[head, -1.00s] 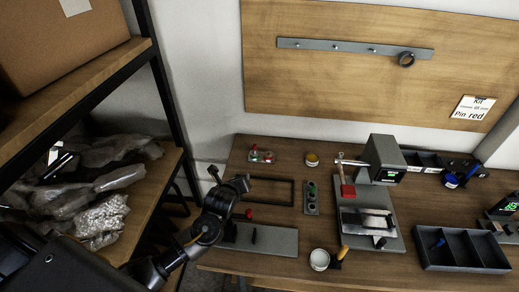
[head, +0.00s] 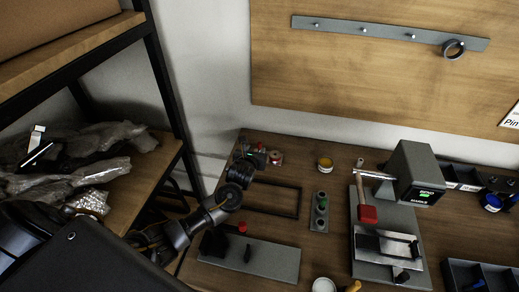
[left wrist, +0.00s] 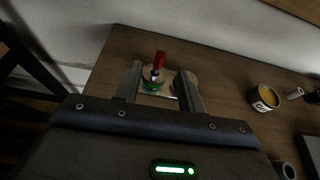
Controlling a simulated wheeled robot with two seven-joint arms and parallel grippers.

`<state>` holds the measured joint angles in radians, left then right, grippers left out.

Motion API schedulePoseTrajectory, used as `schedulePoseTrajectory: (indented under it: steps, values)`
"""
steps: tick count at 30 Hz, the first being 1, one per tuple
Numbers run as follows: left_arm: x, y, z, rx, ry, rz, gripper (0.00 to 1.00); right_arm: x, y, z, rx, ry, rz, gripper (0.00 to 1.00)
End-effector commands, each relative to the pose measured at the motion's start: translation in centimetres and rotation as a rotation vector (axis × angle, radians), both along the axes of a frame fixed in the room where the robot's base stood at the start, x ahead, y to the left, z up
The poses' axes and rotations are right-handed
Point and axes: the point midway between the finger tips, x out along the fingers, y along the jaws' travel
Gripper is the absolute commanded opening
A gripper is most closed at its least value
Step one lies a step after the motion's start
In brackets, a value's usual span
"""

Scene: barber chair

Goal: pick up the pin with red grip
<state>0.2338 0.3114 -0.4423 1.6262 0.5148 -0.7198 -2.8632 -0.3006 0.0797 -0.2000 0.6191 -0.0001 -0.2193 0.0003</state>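In the left wrist view a pin with a red grip (left wrist: 159,60) stands up at the back of the table, with a green-topped piece (left wrist: 151,86) just in front of it. My left gripper (left wrist: 160,88) is open, its two fingers on either side of these pieces, with visible room to each finger. Whether the fingers are at the pin's height is unclear. In the head view my left gripper (head: 243,168) is over the table's back left and partly covers the small red and green pieces (head: 258,157) there. My right gripper is not in view.
Nearer are a dark frame (head: 298,200), a grey plate (head: 275,262) with a red-topped black fixture, and a button panel (head: 320,212). A shelf (head: 150,180) stands left.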

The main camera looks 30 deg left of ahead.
Motion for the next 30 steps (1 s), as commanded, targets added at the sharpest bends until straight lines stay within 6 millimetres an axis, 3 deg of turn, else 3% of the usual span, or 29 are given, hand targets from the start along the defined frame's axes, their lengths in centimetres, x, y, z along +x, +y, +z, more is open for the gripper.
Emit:
schedulePoseTrajectory:
  steps: [4,13,24,30]
  values:
    - [1.8,0.5,-0.7,0.000,-0.001,0.002,0.39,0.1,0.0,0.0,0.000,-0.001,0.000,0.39]
    - [2.6,0.9,-1.2,-0.002,0.000,0.004,0.39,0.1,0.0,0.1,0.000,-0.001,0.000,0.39]
    - [6.2,1.8,-3.2,-0.002,-0.001,0.005,0.39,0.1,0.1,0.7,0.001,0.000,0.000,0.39]
    - [6.8,2.0,-3.6,-0.002,-0.001,0.005,0.39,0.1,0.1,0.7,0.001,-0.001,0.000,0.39]
